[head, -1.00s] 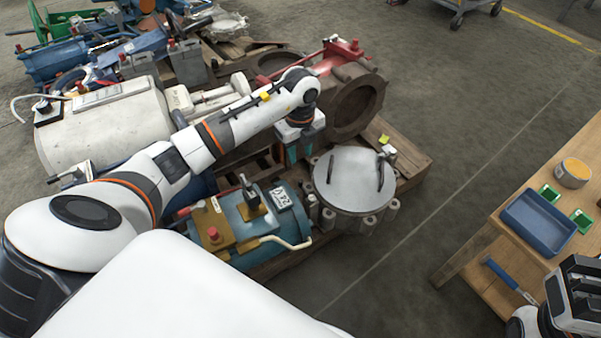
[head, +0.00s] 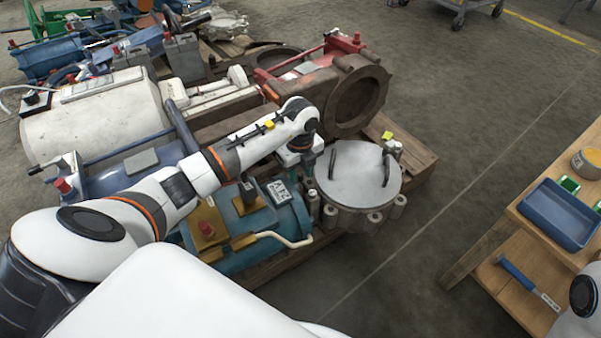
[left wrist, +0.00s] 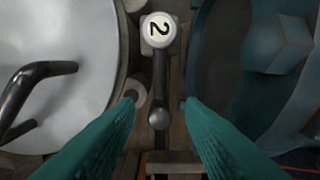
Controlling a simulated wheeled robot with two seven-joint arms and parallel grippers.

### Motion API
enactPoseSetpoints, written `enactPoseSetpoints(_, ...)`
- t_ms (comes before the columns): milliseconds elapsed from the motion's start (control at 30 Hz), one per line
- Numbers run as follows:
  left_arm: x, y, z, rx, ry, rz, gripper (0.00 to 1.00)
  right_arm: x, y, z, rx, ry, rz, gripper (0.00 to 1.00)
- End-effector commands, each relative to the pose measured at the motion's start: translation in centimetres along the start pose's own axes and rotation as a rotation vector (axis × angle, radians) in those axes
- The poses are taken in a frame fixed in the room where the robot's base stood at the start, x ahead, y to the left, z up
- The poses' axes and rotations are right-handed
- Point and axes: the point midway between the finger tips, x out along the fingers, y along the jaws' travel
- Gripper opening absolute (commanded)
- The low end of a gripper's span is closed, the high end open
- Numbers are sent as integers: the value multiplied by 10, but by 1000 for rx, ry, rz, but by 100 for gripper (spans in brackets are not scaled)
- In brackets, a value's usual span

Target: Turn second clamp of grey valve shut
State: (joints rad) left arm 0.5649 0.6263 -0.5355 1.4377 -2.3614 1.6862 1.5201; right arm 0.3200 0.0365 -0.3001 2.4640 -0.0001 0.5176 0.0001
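The grey valve (head: 350,195) has a round pale lid with two dark curved handles and several pale knobs around its rim. In the left wrist view, the second clamp (left wrist: 158,30) shows as a white cap marked 2, with a dark lever ending in a round knob. The lid (left wrist: 60,70) is left of it. My left gripper (head: 308,165) points down at the valve's left side. Its teal fingers (left wrist: 158,104) are open, one on each side of the lever's knob, with gaps on both sides. My right gripper is out of view; only part of my right arm shows.
A teal motor (head: 250,222) stands close left of the valve on the wooden pallet (head: 412,165). A brown flanged casting (head: 355,100) stands behind. A wooden bench (head: 520,225) with a blue tray (head: 558,214) and hammer (head: 525,280) is at right. Floor between is clear.

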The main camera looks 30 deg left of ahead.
Motion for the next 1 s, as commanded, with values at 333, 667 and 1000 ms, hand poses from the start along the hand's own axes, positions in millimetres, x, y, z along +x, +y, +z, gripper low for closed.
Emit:
enactPoseSetpoints(333,0,0,0,0,0,0,0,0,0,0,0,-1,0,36)
enactPoseSetpoints(667,-2,2,0,43,1,-1,0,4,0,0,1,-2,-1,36)
enactPoseSetpoints(1000,-4,15,2,272,1,-2,0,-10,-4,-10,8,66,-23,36)
